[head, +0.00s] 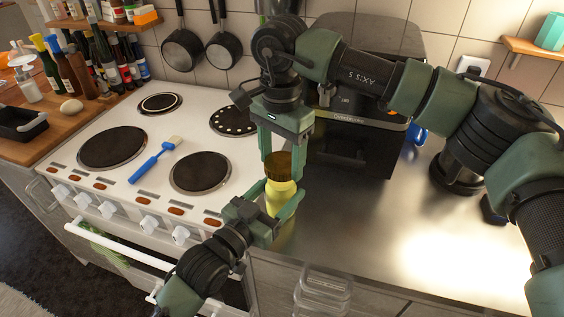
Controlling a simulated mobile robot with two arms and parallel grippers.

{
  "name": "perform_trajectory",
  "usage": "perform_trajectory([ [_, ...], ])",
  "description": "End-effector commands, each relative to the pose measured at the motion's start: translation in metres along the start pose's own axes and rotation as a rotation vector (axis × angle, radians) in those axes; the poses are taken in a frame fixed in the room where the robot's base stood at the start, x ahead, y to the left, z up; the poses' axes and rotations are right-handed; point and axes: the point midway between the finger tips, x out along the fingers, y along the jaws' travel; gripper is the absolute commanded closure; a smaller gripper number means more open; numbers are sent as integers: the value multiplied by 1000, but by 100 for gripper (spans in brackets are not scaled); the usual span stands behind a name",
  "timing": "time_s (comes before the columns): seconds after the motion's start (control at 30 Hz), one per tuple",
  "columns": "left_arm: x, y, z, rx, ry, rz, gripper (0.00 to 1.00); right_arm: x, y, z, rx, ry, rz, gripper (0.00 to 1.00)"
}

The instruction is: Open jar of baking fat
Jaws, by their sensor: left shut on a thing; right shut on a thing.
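The jar of baking fat (281,198) is pale yellow with a brown lid (279,167). It is upright at the left edge of the steel counter, beside the cooker. My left gripper (278,204) comes in from the lower left and is shut on the jar's body. My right gripper (279,155) points down from above and is shut on the lid, with its fingers on either side. The lid sits on top of the jar; whether it is loosened, I cannot tell. My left gripper's fingers hide part of the jar's sides.
The white cooker (133,187) is to the left, with a blue-handled brush (154,161) between its hotplates. A dark appliance (352,140) stands close behind the jar. Bottles (77,75) crowd the wooden counter at far left. The steel counter (400,225) to the right is mostly clear.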

Motion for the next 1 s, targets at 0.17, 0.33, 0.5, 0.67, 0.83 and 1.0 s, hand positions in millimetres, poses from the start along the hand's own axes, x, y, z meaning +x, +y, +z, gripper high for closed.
perform_trajectory([
  [0.17,0,0,2,0,-5,1,100,-23,0,0,0,0,-2,86],
  [0.33,0,1,2,-1,-4,1,100,-26,0,0,-1,-2,1,86],
  [0.5,0,1,2,-1,-4,1,11,-26,0,0,-1,-2,0,86],
  [0.67,0,0,1,-1,-2,1,11,-25,0,0,-1,-2,0,86],
  [0.83,-1,0,1,0,-1,0,11,-25,0,1,-1,-2,0,86],
  [1.0,-18,0,2,-1,-3,0,11,-22,0,1,-1,-2,0,86],
])
